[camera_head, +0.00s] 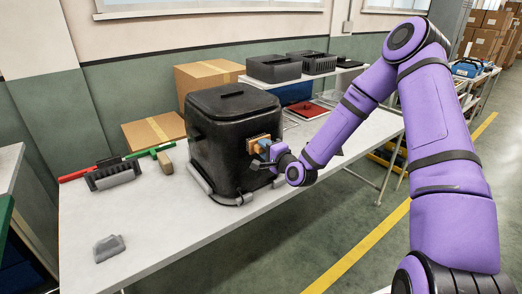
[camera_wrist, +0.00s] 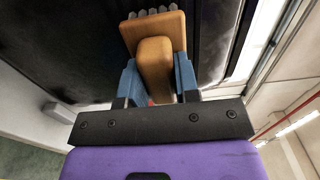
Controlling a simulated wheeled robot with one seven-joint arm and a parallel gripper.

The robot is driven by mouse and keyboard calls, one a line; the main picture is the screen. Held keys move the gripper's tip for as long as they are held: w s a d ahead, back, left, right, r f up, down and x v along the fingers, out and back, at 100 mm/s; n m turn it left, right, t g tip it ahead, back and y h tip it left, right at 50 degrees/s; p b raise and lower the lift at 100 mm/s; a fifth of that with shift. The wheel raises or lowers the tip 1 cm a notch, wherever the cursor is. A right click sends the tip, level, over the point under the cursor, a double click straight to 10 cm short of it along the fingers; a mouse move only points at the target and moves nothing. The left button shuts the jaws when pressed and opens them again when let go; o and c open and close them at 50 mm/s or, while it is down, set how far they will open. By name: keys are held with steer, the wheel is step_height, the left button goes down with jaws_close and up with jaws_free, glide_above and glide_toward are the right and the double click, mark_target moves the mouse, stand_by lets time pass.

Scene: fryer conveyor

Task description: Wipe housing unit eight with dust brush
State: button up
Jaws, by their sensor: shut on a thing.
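A large black lidded housing (camera_head: 231,140) stands on the white table. I take it to be housing unit eight, though no number is readable. My gripper (camera_head: 265,155) is at its right-hand side face. In the wrist view my gripper (camera_wrist: 160,85) has its blue fingers shut on the wooden handle of the dust brush (camera_wrist: 153,32). The brush also shows in the head view (camera_head: 256,144), upright against or very close to the housing's side. Its grey bristle tips show at the top in the wrist view, in front of the dark housing wall (camera_wrist: 60,50). Exact bristle contact cannot be told.
A grey scraper-like piece (camera_head: 109,248), a dark brush block (camera_head: 113,175), a tan block (camera_head: 165,163) and red and green bars lie left. Cardboard boxes (camera_head: 155,131) and black bins (camera_head: 273,68) stand behind.

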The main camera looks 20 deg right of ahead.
mark_target(250, 148)
steer(key=shift+w+a, duration=0.1)
steer(key=shift+s+a+r, duration=0.1)
steer(key=shift+s+a, duration=0.15)
steer(key=shift+a, duration=0.75)
steer(key=shift+s+a, duration=0.2)
steer(key=shift+a, duration=0.8)
steer(key=v, duration=0.6)
steer(key=shift+s+d, duration=0.1)
steer(key=shift+v, duration=1.4)
